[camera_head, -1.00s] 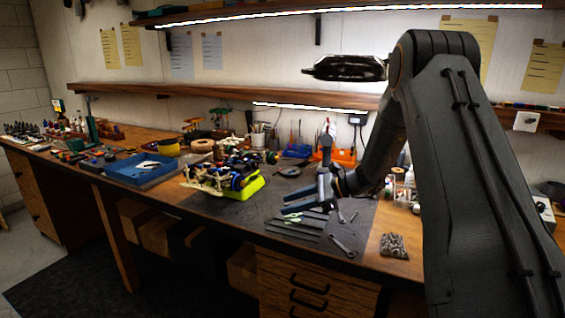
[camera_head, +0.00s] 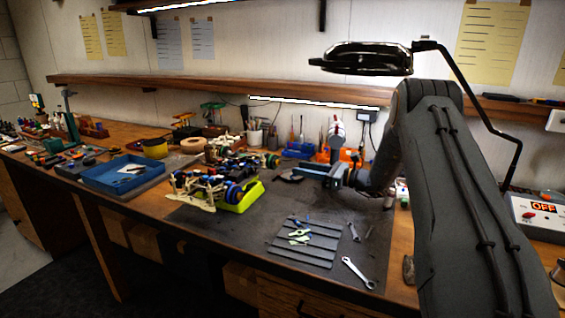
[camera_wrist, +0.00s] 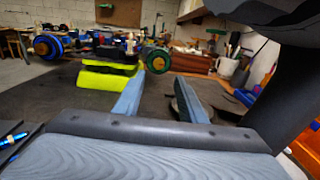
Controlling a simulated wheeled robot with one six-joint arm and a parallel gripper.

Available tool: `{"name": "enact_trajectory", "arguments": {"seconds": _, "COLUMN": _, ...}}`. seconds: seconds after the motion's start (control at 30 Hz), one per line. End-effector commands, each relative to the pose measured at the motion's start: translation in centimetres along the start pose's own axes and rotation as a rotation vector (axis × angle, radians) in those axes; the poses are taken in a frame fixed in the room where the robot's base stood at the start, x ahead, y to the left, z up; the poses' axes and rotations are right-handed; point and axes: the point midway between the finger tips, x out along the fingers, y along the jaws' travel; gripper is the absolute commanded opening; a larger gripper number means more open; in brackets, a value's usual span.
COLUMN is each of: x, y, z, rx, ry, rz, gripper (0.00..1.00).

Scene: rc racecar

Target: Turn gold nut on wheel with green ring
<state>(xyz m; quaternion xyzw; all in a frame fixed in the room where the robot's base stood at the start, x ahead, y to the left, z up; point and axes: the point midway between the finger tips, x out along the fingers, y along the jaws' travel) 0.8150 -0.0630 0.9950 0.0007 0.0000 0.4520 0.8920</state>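The racecar (camera_head: 212,187) sits on a bright yellow-green stand (camera_head: 240,198) on the dark mat. In the wrist view the wheel with the green ring (camera_wrist: 149,66) faces me, with the gold nut (camera_wrist: 158,63) at its centre. A wheel with a blue ring (camera_wrist: 47,46) shows at the far left there. My gripper (camera_head: 312,172) is over the back of the mat, right of the car, pointing left toward it. In the wrist view my gripper (camera_wrist: 157,98) has its two blue-grey fingers spread and empty. The green-ringed wheel is beyond the fingertips, roughly between them, not touched.
A grey slatted tray (camera_head: 306,243) with green pieces and a wrench (camera_head: 357,272) lie on the front of the mat. A blue tray (camera_head: 124,174) is left of the car. Cups and tools line the back wall. A lamp (camera_head: 365,58) hangs above.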

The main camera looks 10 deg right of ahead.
Motion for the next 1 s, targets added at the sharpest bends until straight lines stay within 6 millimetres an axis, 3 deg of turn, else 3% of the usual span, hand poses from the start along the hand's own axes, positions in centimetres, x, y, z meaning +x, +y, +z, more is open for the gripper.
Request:
{"name": "enact_trajectory", "arguments": {"seconds": 0.3, "x": 5.1, "y": 0.6, "z": 0.1, "rx": 0.0, "ry": 0.001, "rz": 0.012, "gripper": 0.37}}
{"name": "enact_trajectory", "arguments": {"seconds": 0.5, "x": 7.2, "y": 0.5, "z": 0.1, "rx": -0.001, "ry": 0.001, "rz": 0.009, "gripper": 0.37}}
{"name": "enact_trajectory", "arguments": {"seconds": 0.87, "x": 7.8, "y": 0.2, "z": 0.0, "rx": 0.0, "ry": 0.001, "rz": 0.004, "gripper": 0.37}}
{"name": "enact_trajectory", "arguments": {"seconds": 1.0, "x": 7.8, "y": 0.2, "z": 0.0, "rx": 0.0, "ry": 0.001, "rz": 0.004, "gripper": 0.19}}
